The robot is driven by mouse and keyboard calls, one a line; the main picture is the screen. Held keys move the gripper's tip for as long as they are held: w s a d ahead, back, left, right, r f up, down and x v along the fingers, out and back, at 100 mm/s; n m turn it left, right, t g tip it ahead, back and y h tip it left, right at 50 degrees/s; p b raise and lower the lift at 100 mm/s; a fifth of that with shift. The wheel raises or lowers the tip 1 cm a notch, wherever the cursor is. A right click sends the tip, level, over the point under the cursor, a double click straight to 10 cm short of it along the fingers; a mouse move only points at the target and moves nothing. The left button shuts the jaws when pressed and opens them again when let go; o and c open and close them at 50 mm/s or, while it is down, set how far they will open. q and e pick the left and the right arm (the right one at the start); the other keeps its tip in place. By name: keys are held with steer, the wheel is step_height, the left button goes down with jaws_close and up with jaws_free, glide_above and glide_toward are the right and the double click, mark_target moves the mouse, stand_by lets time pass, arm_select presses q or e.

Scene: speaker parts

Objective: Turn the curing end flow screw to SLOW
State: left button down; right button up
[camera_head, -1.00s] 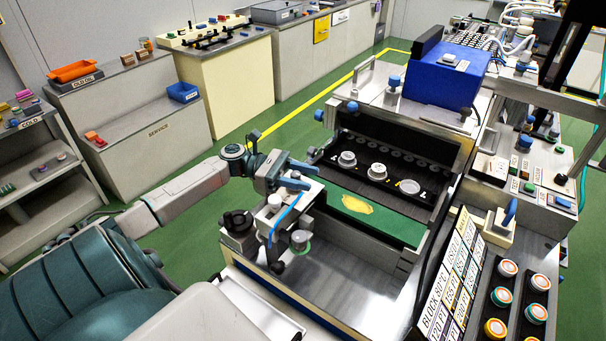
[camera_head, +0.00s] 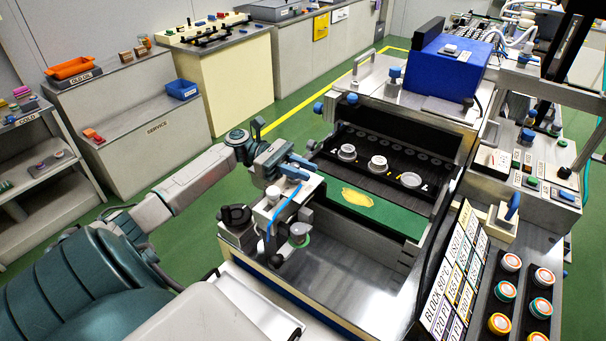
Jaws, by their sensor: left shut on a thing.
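My left gripper (camera_head: 297,168) is at the near left corner of the machine, at the top of a white block (camera_head: 292,196) with a blue hose. It is shut on a small part there, which looks like the flow screw; fingers and wrist hide it. The SLOW mark and the screw's angle cannot be read in this view. Below the block are a dark knob (camera_head: 235,215) and a small round fitting with a green ring (camera_head: 299,236). My right gripper is not in view.
Right of the block lies a green strip with a yellow patch (camera_head: 357,197); behind it, a black tray (camera_head: 325,165) holds white round parts. A label panel (camera_head: 455,275) and several coloured buttons (camera_head: 507,290) stand at right. The floor (camera_head: 215,255) left of the machine is clear.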

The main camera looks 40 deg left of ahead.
arm_select(q)
steer(key=m+g+b, duration=0.1)
steer(key=m+g, duration=0.1)
steer(key=g, duration=0.1)
steer(key=shift+s+g+b, duration=0.1)
steer(key=shift+g+b, duration=0.2)
steer(key=shift+g, duration=0.1)
steer(key=m+g+b, duration=0.1)
steer(key=m+g, duration=0.1)
steer(key=shift+s+f+g+b, duration=0.1)
steer(key=shift+s+g+b, duration=0.1)
steer(key=shift+g+b, duration=0.2)
steer(key=shift+s+m+g+b, duration=0.1)
steer(key=shift+m+g+b, duration=0.3)
steer(key=shift+m+g, duration=0.15)
steer(key=shift+g, duration=0.35)
steer(key=shift+r, duration=0.2)
steer(key=c, duration=1.2)
jaws_free()
steer(key=shift+a, duration=0.1)
steer(key=shift+f, duration=0.1)
